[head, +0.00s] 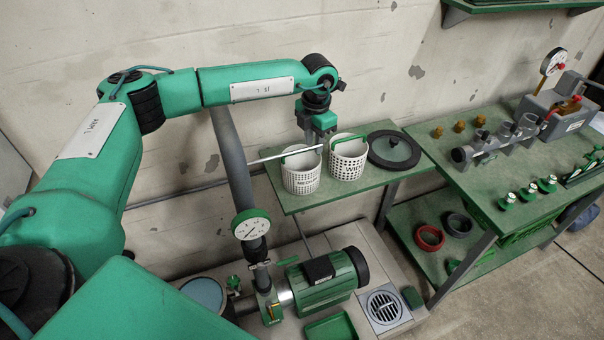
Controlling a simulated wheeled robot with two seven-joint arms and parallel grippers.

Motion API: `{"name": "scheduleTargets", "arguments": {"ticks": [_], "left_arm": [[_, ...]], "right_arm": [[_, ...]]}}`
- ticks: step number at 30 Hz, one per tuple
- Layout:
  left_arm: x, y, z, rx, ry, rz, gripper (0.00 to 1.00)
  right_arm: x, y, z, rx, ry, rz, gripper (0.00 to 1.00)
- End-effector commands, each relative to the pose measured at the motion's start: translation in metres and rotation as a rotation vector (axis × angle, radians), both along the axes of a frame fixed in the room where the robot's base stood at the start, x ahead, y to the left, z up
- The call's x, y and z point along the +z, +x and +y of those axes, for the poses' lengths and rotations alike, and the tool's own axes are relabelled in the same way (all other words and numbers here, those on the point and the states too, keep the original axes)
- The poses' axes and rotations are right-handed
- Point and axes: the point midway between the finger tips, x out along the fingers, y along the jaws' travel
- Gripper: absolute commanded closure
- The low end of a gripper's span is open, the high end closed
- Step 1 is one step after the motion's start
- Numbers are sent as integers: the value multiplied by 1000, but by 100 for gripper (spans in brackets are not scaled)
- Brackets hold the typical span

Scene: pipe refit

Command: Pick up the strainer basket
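My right gripper is out of view.
A grey upright pipe with a gauge (251,224) stands in front on the left, above a green motor (328,280). A workbench (480,187) with fittings stands at right. A thin light rod (283,154) shows beside the gripper.

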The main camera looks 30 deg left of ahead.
Motion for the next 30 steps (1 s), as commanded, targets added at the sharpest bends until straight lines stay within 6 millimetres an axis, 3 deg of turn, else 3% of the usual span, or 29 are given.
{"name": "scheduleTargets", "arguments": {"ticks": [9, 17, 24, 30], "left_arm": [[-56, 0, 1, 1, 0, 3, 72], [-78, 0, 2, 1, 0, 3, 72], [-114, 1, 3, 1, 1, 3, 72], [-128, 1, 3, 0, 0, 1, 72]], "right_arm": [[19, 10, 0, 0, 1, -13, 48], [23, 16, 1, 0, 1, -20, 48], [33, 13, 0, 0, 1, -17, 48], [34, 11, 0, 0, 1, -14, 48]]}}
